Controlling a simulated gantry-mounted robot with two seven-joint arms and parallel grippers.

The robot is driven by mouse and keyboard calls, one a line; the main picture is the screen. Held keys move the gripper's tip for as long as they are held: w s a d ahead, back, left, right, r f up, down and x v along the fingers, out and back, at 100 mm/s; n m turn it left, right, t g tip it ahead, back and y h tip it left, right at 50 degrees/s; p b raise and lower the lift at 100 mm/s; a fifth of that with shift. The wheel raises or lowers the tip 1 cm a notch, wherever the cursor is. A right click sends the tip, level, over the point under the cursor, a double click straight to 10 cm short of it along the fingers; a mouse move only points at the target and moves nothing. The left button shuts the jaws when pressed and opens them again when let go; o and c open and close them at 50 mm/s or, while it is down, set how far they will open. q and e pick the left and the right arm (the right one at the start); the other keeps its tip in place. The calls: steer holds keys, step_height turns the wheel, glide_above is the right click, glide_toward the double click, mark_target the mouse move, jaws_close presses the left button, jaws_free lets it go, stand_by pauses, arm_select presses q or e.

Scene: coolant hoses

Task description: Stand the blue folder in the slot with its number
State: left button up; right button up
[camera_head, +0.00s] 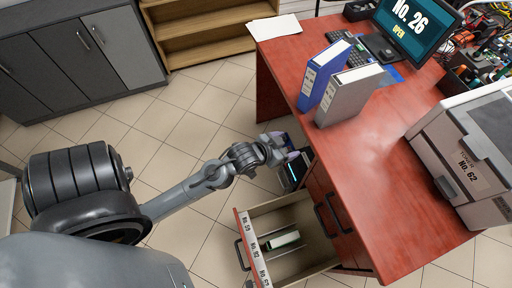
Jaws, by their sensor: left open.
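The blue folder (323,75) stands upright on the red desk, with a white label on its spine that is too small to read. A grey folder (348,96) stands right beside it. An open drawer (317,232) juts out from the desk front, with numbered labels (255,249) along its front edge; I cannot read them surely. My left gripper (289,153) is open beside the desk's front edge, above and behind the drawer, apart from the blue folder. My right gripper is not in view.
The red desk (383,166) has clear room in front of the folders. A printer (468,155) marked No. 62 stands at its right. A monitor (415,30) reading No. 26 OPEN, a keyboard (347,46) and papers (274,27) are at the back. Grey cabinets (80,55) line the left.

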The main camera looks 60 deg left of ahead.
arm_select(q)
steer(key=s+d+f+m+g, duration=0.1)
steer(key=s+d+g, duration=0.2)
steer(key=s, duration=0.5)
steer(key=s+d+f+m+g+h, duration=0.1)
steer(key=s+d+g, duration=0.3)
steer(key=s, duration=0.4)
steer(key=shift+d+f+g, duration=0.3)
steer(key=shift+f, duration=0.1)
